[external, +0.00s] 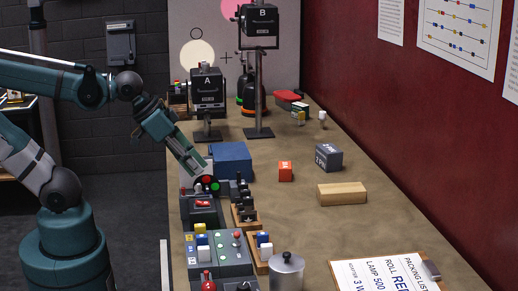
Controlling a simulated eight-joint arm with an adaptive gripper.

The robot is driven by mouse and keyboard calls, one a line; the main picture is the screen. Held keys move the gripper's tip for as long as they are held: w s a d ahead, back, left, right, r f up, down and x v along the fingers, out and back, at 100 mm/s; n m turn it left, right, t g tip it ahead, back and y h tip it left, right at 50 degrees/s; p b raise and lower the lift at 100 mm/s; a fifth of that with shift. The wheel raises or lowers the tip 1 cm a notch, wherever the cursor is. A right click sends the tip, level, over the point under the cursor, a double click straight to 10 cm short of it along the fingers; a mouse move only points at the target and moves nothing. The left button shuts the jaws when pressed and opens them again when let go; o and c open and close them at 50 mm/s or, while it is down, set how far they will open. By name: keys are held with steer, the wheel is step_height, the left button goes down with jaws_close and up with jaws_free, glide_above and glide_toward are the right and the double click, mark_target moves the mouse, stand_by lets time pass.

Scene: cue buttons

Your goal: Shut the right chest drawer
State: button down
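I cannot make out a chest or a right drawer in the external view. A plain blue box (232,158) stands on the table right of my gripper, but no drawer front shows on it. My gripper (195,168) points down at the table's left edge, just above a small console with red and green round buttons (215,187). It looks close to the console; whether it touches it is unclear. The fingers are too small and dark to show whether they are open or shut.
Button panels (215,250) line the table's left edge. An orange cube (285,171), a dark box (328,157) and a wooden block (341,193) lie mid-table. A metal canister (286,272) and a clipboard (385,273) are in front. Devices A (207,88) and B (259,22) stand behind.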

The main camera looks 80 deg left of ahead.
steer(key=s+a+n+g+p, duration=0.1)
steer(key=s+a+n+p, duration=0.3)
steer(key=a+n, duration=0.5)
steer(key=s+a+n+g+p, duration=0.1)
steer(key=s+a+n+p, duration=0.4)
steer(key=a+n, duration=0.4)
steer(key=s+a+f+n+g+p, duration=0.1)
steer(key=s+a+n+p, duration=0.3)
steer(key=a+n, duration=0.5)
steer(key=shift+s+a+n+p, duration=0.3)
steer(key=shift+n+p, duration=0.2)
steer(key=shift+n, duration=3.3)
steer(key=shift+w+f, duration=0.1)
steer(key=shift+f, duration=0.05)
steer(key=shift+w+d+f+b, duration=0.1)
steer(key=shift+w+f+b, duration=0.35)
steer(key=shift+w+f, duration=0.95)
steer(key=shift+w+d+f+b, duration=0.1)
steer(key=shift+w+f+b, duration=0.4)
steer(key=shift+w+f, duration=0.9)
steer(key=shift+w+d+f+b, duration=0.1)
steer(key=shift+w+f+b, duration=0.55)
steer(key=shift+f, duration=1.25)
steer(key=shift+w, duration=0.3)
